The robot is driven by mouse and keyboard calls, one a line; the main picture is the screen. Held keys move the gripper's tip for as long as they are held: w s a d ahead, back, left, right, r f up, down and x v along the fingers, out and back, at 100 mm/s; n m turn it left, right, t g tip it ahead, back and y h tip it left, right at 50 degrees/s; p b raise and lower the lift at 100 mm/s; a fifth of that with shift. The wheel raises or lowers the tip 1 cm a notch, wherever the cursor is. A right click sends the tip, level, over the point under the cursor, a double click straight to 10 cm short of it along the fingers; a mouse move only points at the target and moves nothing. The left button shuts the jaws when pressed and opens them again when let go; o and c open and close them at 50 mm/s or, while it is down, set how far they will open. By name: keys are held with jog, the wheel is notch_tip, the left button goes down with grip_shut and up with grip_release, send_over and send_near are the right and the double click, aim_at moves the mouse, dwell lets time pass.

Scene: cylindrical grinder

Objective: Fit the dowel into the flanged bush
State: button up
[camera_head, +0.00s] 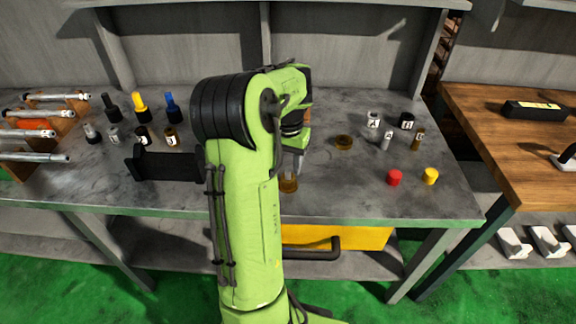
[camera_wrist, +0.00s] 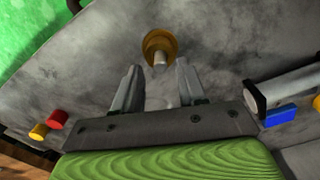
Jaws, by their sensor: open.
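My gripper (camera_wrist: 155,88) is open, pointing down over the front part of the grey bench. In the head view the gripper (camera_head: 294,158) is partly hidden by my arm. The brass-coloured flanged bush (camera_wrist: 160,42) stands on the bench just beyond the fingertips. It also shows below the gripper in the head view (camera_head: 288,186). The pale grey dowel (camera_wrist: 160,58) shows against the bush opening, between the lines of the two fingers, and appears to stand in it. How deep it sits I cannot tell.
A red cap (camera_head: 394,177) and a yellow cap (camera_head: 430,176) stand near the right front. Several small parts stand behind them. A black bracket (camera_head: 165,164) is left of my arm, with several bottles behind it.

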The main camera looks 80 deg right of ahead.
aim_at(288, 170)
notch_tip(288, 170, up, 10)
jog(key=p, duration=0.3)
jog(key=shift+p, duration=0.3)
jog(key=shift+f, duration=0.15)
jog(key=w+a+r+n+t, duration=0.2)
jog(key=w+a+r+n, duration=0.25)
jog(key=w+a, duration=0.5)
jog(key=w+a+r+n+t, duration=0.1)
jog(key=w+a+r+n, duration=0.35)
jog(key=a, duration=0.75)
jog(key=s+a+f+n+t, duration=0.1)
jog(key=s+a+f+n, duration=0.1)
jog(key=a+n, duration=0.3)
jog(key=s+a+f+n+t, duration=0.1)
jog(key=a+n, duration=0.4)
jog(key=a, duration=0.8)
jog(key=shift+s+a+f+t, duration=0.3)
jog(key=shift+s+f, duration=0.2)
jog(key=shift+s, duration=0.4)
